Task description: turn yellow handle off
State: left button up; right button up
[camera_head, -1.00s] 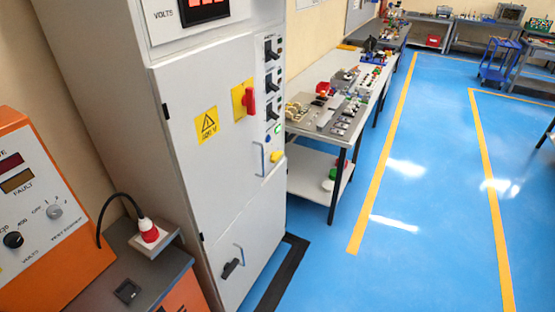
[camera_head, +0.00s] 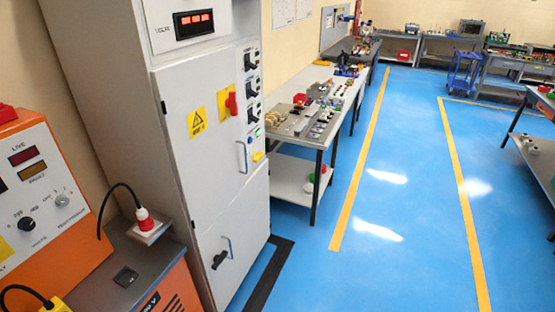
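A tall grey electrical cabinet (camera_head: 190,200) stands left of centre. A small yellow handle (camera_head: 258,156) sits at the right edge of its front, below a column of black switches (camera_head: 251,88) and a green light (camera_head: 258,132). It is too small to tell its position clearly. A red handle (camera_head: 232,103) on a yellow plate stands upright higher on the door. A black lever (camera_head: 220,260) is on the lower door. Neither of my grippers is in view.
An orange test unit (camera_head: 80,215) and a grey-topped stand (camera_head: 140,262) with a red-and-white plug (camera_head: 145,219) are at the left. A workbench (camera_head: 300,90) with parts runs along the wall to the right. The blue floor (camera_head: 400,200) is open right of the cabinet.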

aim_at(257, 157)
jog(key=z, duration=0.4)
jog(key=i, duration=0.9)
jog(key=z, duration=0.2)
